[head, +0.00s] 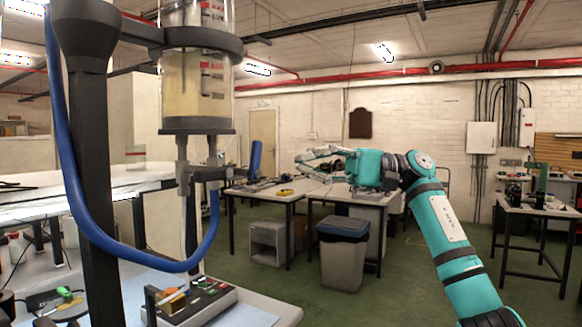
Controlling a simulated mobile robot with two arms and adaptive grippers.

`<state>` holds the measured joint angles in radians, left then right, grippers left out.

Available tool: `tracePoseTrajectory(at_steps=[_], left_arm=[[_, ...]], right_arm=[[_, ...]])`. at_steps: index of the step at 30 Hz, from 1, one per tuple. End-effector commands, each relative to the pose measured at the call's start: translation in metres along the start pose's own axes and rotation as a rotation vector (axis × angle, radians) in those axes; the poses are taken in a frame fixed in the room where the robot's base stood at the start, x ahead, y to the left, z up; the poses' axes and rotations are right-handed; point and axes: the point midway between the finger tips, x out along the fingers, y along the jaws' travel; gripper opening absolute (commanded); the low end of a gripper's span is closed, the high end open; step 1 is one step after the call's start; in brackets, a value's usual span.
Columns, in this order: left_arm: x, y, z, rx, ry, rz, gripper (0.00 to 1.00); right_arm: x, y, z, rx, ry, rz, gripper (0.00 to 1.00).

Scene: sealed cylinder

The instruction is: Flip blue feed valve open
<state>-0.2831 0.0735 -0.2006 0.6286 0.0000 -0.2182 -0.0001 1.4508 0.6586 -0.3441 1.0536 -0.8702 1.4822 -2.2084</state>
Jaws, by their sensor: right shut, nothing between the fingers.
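The sealed cylinder (198,90) is clear, holds pale yellowish liquid and is clamped to a dark stand. Under its base is a grey metal valve body (207,174). A blue valve handle (255,160) stands upright at the right of this body. A blue hose (150,262) hangs from the valve in a loop and runs up the stand's left side. My right gripper (300,158) is shut and empty, pointing left. In the picture it is to the right of the blue handle, with a gap between them. My left gripper is out of view.
A grey device with buttons (208,299) sits on the bench below the valve. The dark stand post (97,190) rises at the left. Worktables, a grey bin (342,262) and a wall cabinet (481,137) are farther back. No object shows between handle and gripper at their height.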

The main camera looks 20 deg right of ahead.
Motion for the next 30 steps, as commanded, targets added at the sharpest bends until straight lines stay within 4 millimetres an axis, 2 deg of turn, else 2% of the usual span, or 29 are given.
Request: tracePoseTrajectory(at_steps=[6,9,14,21,30], left_arm=[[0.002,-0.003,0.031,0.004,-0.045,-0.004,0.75],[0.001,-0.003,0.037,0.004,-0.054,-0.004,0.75],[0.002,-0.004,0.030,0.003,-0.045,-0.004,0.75],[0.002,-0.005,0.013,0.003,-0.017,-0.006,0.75],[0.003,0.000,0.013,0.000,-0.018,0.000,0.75]], right_arm=[[-0.038,0.002,-0.001,0.003,0.003,-0.002,0.00],[-0.050,0.002,-0.001,0.002,0.002,-0.001,0.00],[-0.058,0.003,0.000,0.002,0.000,0.000,0.00],[-0.059,0.003,0.000,0.002,0.000,0.000,0.00],[-0.058,0.004,-0.002,0.008,0.000,-0.002,0.00]])
